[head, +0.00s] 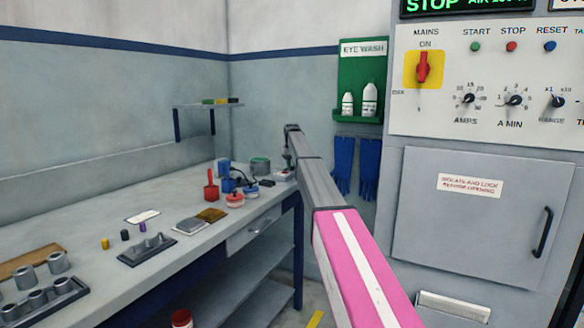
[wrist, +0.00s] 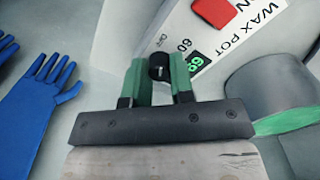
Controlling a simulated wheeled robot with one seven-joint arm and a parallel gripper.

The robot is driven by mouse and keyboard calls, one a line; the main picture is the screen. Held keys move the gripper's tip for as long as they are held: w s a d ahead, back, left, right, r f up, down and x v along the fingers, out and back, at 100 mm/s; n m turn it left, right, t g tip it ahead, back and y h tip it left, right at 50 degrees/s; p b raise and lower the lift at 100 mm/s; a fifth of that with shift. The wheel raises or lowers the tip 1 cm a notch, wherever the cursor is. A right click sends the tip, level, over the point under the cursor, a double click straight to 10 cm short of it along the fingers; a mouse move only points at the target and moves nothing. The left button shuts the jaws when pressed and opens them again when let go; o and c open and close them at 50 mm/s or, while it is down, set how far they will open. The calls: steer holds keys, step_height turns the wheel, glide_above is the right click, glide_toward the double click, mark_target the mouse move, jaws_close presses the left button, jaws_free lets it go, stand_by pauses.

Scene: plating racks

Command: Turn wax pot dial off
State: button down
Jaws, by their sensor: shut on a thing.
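The wax pot's black dial (wrist: 160,67) sits on a white panel in the wrist view, with a small pale mark on its face. My gripper (wrist: 158,75) has its two green fingers on either side of the dial and is shut on it. The label beside the dial reads OFF and 60, but the mark's exact setting is too small to tell. A green-lit display (wrist: 196,63) and a red switch (wrist: 214,10) are on the same WAX POT panel. In the head view my arm hides the dial.
Blue gloves (wrist: 40,100) hang left of the gripper in the wrist view. A grey rounded body (wrist: 255,90) stands close on the right. In the head view, the bench (head: 195,255) holds a red container (head: 211,190) and several small parts. A grey cabinet (head: 470,210) stands at right.

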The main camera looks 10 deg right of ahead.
steer(key=n, duration=0.6)
steer(key=shift+n, duration=0.3)
steer(key=n, duration=0.5)
steer(key=shift+n, duration=0.3)
steer(key=c, duration=1)
jaws_free()
steer(key=shift+r, duration=0.1)
step_height(320, 180, up, 11)
steer(key=shift+f, duration=0.15)
